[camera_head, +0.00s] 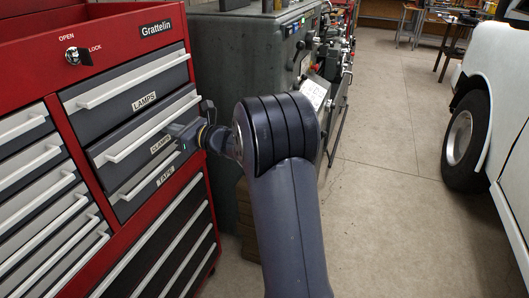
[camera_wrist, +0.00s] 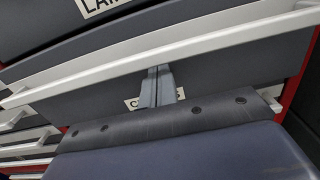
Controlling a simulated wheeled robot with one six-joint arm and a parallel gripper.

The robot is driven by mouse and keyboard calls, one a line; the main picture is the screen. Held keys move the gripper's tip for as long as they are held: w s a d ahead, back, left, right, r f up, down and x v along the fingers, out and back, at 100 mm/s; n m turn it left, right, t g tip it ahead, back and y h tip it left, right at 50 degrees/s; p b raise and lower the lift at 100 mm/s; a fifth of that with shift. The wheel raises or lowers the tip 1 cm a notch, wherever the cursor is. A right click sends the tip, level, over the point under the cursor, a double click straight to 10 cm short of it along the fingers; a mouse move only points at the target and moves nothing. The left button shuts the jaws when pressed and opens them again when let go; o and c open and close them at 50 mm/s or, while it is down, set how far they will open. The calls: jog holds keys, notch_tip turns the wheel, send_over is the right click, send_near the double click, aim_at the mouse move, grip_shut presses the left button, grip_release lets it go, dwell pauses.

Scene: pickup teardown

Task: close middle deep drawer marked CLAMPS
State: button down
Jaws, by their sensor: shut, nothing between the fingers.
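The CLAMPS drawer (camera_head: 125,140) is the middle one of three deep dark grey drawers in the red tool chest, between LAMPS and TAPE. Its front appears to stand out slightly from its neighbours. It has a long white handle (camera_head: 150,127) along its top; this handle also crosses the wrist view (camera_wrist: 90,72). My gripper (camera_head: 186,128) is at the right part of this front in the head view. In the wrist view my gripper's fingers (camera_wrist: 159,82) are shut and empty, close to the front and handle, partly covering the CLAMPS label (camera_wrist: 132,103). I cannot tell whether they touch.
The LAMPS drawer (camera_head: 128,97) is above and the TAPE drawer (camera_head: 150,186) below. Narrow drawers (camera_head: 40,170) are at the left. A grey machine (camera_head: 235,65) stands close behind my arm. Open floor (camera_head: 400,200) lies to the right, before a white vehicle (camera_head: 495,70).

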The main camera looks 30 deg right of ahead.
jog(key=shift+x, duration=0.95)
jog(key=shift+w+r, duration=0.1)
jog(key=shift+r, duration=0.1)
jog(key=shift+a+r, duration=0.1)
jog(key=shift+r, duration=0.05)
